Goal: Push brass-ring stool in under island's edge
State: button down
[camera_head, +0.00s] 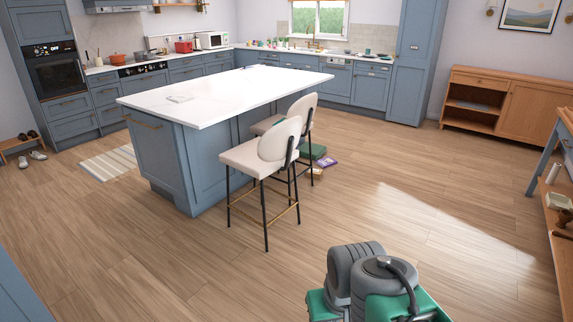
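The nearer stool (243,158) has a cream seat and rounded back, thin black legs and a brass-coloured foot rail low down. It stands upright at the right side of the kitchen island (225,97), its seat mostly out beyond the white top's edge. A second, similar stool (302,108) stands behind it along the same side, partly hidden by the nearer one; I cannot make out its foot rail clearly. My arm's grey and green links show at the bottom right, well apart from the stools. My gripper is not in view.
The wooden floor (390,215) in front and to the right is clear. A striped rug (108,163) lies left of the island. A wooden sideboard (540,108) and a workbench (556,185) stand at right.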

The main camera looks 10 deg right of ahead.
aim_at(265, 176)
jog(key=z, duration=0.3)
jog(key=k, duration=0.85)
jog(key=z, duration=1)
jog(key=i, duration=2.45)
jog(key=u, duration=0.4)
jog(key=i, duration=1.25)
jog(key=u, duration=1.35)
jog(key=i, duration=0.85)
jog(key=u, duration=1.3)
jog(key=i, duration=0.5)
jog(key=u, duration=0.3)
